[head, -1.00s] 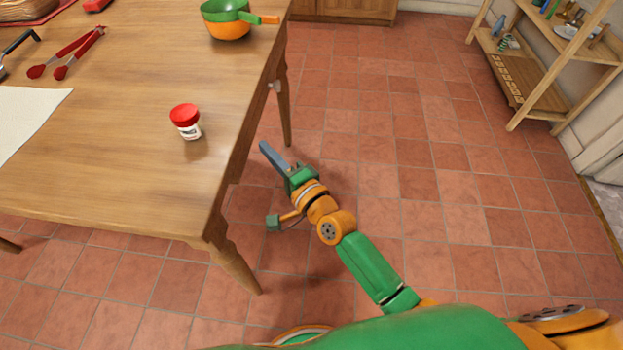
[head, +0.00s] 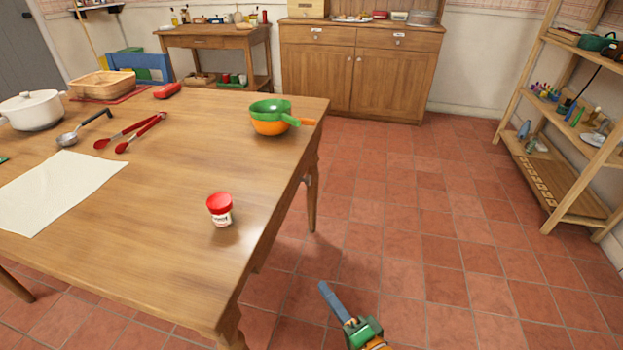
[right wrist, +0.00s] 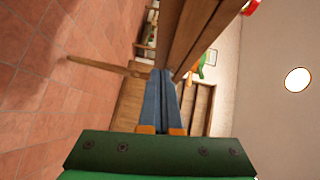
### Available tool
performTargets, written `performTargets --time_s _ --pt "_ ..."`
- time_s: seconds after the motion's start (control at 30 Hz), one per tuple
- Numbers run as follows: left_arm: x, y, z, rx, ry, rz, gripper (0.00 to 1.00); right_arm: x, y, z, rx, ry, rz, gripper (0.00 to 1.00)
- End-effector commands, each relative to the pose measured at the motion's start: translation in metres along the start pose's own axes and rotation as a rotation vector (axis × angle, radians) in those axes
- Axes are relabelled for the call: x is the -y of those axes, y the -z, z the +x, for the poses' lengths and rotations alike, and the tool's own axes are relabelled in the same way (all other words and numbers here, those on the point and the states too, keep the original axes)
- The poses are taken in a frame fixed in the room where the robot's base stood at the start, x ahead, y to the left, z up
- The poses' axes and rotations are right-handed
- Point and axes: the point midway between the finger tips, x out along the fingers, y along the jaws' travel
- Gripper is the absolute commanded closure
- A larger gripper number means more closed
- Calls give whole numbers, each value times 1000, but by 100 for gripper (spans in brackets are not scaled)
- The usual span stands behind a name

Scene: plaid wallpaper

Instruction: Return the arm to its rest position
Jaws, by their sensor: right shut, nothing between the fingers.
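My right gripper (head: 337,302) is at the bottom of the head view, to the right of the wooden table's (head: 170,275) near right leg and over the tiled floor. Its blue-grey fingers are shut with nothing between them. In the right wrist view the shut fingers (right wrist: 165,100) point along the table's side and underside (right wrist: 205,40), apart from it as far as I can see. Most of the right arm is below the head view's edge. My left gripper is not in view.
A shelf rack (head: 565,190) stands right. Floor between is clear.

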Motion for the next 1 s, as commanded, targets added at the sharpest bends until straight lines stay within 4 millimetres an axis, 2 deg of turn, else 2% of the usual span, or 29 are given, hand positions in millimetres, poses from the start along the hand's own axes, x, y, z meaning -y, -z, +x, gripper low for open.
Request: performTargets --time_s 0.03,0.07,0.1,0.17,0.2,0.27,0.3,0.4,0.53,0.6,0.67,0.7,0.9,1.0 --pt "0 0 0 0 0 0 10 -39 2 -3 -4 -100 -92 100" --pt "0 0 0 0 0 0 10 -68 4 -8 0 -178 -169 100" --pt "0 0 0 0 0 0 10 -110 5 -18 19 -292 -278 100" --pt "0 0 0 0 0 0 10 -170 5 -42 75 -458 -434 100" --pt "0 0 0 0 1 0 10 -204 3 -62 126 -559 -527 100" --pt "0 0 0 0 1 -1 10 -249 -2 -94 217 -692 -643 100" --pt "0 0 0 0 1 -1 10 -273 -7 -116 285 -768 -707 100" --pt "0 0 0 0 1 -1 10 -319 -20 -172 461 -918 -832 100" --pt "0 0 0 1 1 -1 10 -357 -42 -242 704 -1051 -941 100" --pt "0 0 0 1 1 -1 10 -370 -54 -279 842 -1099 -983 100" --pt "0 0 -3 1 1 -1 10 -375 -65 -310 961 -1128 -1009 100" --pt "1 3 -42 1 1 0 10 -335 -58 -308 943 -1122 -1012 100" --pt "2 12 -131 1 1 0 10 -247 -46 -316 936 -1120 -1011 100" --pt "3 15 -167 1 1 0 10 -211 -41 -320 935 -1120 -1010 100"
